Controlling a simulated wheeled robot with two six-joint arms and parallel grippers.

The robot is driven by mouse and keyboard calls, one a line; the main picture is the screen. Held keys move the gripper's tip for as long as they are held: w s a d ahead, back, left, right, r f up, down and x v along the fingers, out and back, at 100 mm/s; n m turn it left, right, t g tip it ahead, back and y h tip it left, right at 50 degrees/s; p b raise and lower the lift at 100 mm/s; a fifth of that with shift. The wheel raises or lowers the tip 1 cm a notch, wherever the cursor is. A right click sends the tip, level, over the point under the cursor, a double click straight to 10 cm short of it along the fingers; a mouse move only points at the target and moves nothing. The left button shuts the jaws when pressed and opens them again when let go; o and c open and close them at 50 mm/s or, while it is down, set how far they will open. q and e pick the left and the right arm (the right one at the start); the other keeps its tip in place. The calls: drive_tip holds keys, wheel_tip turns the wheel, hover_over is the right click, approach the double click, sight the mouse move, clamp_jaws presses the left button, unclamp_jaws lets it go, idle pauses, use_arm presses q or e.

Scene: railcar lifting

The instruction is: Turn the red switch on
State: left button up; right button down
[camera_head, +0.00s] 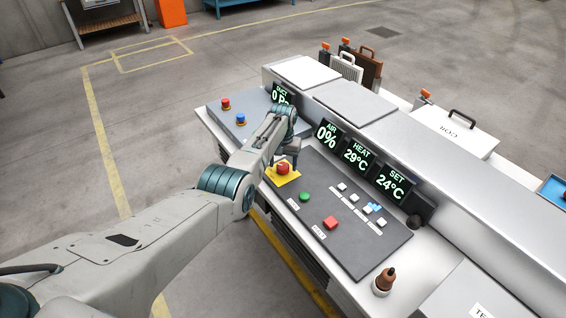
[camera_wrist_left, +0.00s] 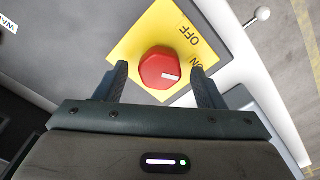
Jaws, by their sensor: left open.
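The red switch (camera_head: 283,168) is a round red knob on a yellow plate (camera_head: 290,179) at the near left corner of the dark control panel. In the left wrist view the red knob (camera_wrist_left: 161,69) has a white mark pointing right, and the yellow plate (camera_wrist_left: 134,45) reads OFF and ON. The mark lies nearer the ON lettering, but I cannot tell whether it is exactly at it. My left gripper (camera_wrist_left: 160,76) is open, with one finger on each side of the knob. I cannot tell whether the fingers touch it. The right gripper is not in view.
The panel (camera_head: 345,241) also holds a green button (camera_head: 305,197), a red button (camera_head: 331,222) and several small white switches. Displays (camera_head: 358,156) stand behind it. A brown-topped lever (camera_head: 385,279) is at the right. A grey box with red (camera_head: 226,103) and blue (camera_head: 241,118) knobs is at the left.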

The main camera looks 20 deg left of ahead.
sight(283, 165)
use_arm(q)
wheel_tip(283, 165, up, 11)
drive_tip(key=b, duration=0.1)
idle(0.4)
drive_tip(key=shift+f, duration=0.1)
